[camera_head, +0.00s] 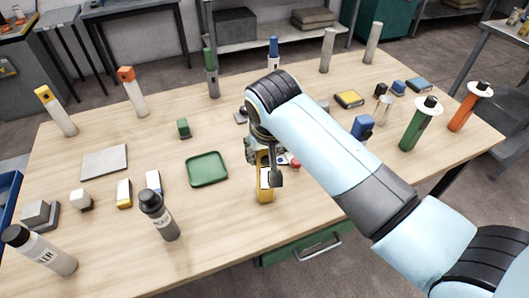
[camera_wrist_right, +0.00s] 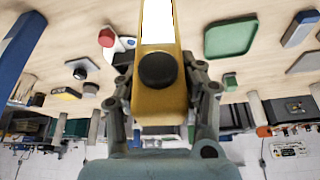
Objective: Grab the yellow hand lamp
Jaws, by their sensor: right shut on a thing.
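The yellow hand lamp (camera_head: 265,194) is in the middle of the table near its front edge, upright under my right gripper (camera_head: 266,165). In the right wrist view the lamp (camera_wrist_right: 148,103) fills the middle, with a black round knob and a long white face. The fingers of my right gripper (camera_wrist_right: 160,85) are on both sides of the lamp, shut on it. I cannot tell whether the lamp touches the table. My right wrist hides part of it in the head view. My left gripper is not in view.
A green tray (camera_head: 207,169) lies left of the lamp. A black-capped bottle (camera_head: 162,218) stands at the front left. A blue object (camera_head: 363,127), a green cylinder (camera_head: 416,128) and an orange cylinder (camera_head: 467,110) stand to the right.

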